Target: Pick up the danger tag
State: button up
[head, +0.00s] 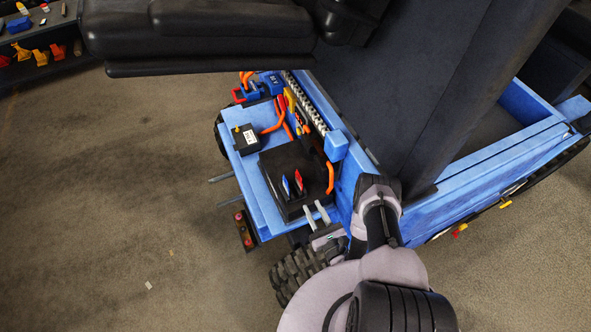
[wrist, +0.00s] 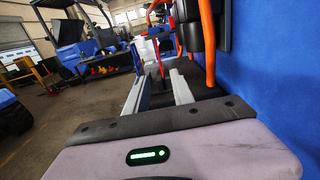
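I cannot make out a danger tag for certain in either view. My gripper (head: 316,213) is at the front right corner of a black box (head: 273,170) in the open bay of a blue vehicle (head: 460,205). A blue pointed piece (head: 286,185) and a red pointed piece (head: 298,180) stand on the box. In the wrist view my gripper (wrist: 158,76) has two pale fingers apart, with nothing held between them. A thin red piece (wrist: 160,68) shows beyond the fingertips; I cannot tell whether the fingers touch anything.
Orange cables (head: 271,128) and a small black unit with a white label (head: 247,138) fill the bay's rear. A black seat panel (head: 200,35) overhangs the back. A blue wall (wrist: 270,70) is close at right in the wrist view. Floor at left is mostly clear.

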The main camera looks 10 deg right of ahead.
aim_at(299, 181)
jog(key=w+a+b, duration=0.1)
jog(key=w+b, duration=0.2)
jog(key=w, duration=0.2)
jog(key=w+a+b, duration=0.1)
jog(key=w+b, duration=0.3)
jog(key=w, duration=0.1)
jog(key=w+a+b, duration=0.1)
jog(key=w+b, duration=0.3)
jog(key=w, duration=0.1)
jog(key=shift+f, duration=0.3)
grip_shut()
